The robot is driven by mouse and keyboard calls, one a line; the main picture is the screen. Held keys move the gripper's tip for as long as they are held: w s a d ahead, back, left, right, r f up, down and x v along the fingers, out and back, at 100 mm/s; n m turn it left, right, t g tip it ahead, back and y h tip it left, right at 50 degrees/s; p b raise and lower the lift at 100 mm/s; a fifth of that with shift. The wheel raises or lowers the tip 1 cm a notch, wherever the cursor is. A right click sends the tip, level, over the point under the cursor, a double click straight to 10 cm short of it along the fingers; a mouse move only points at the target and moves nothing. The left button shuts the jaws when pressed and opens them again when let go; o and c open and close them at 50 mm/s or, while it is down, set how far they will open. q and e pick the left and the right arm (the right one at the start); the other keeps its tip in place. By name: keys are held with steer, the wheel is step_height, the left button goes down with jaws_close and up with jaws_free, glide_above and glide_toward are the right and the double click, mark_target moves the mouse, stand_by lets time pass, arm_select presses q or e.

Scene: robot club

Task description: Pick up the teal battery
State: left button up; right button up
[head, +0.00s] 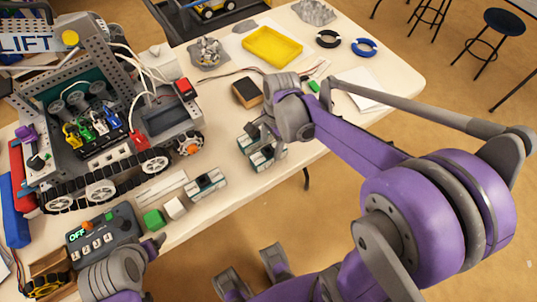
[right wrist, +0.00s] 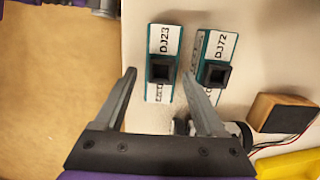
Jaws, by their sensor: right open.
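Two teal-and-white batteries lie side by side on the white table in the right wrist view: one marked DJ23 (right wrist: 162,92) and one marked DJ72 (right wrist: 213,95), each with a black block on it. My right gripper (right wrist: 159,73) is open, with its fingers on either side of DJ23. DJ72 is outside, right of the right finger. In the head view my right gripper (head: 262,137) partly covers this pair. Another teal-and-white battery (head: 205,186) lies to its left. My left gripper (head: 153,246) is at the lower left; its jaws are unclear.
A tracked robot (head: 105,130) stands on the left of the table. A wooden box (head: 247,92) and a yellow tray (head: 272,46) are farther back.

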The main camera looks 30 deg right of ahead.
mark_target(269, 152)
steer(key=f, duration=0.5)
steer(key=shift+w+a+f+b, duration=0.1)
steer(key=shift+a+f+b, duration=0.05)
steer(key=shift+a+b, duration=0.2)
jaws_close()
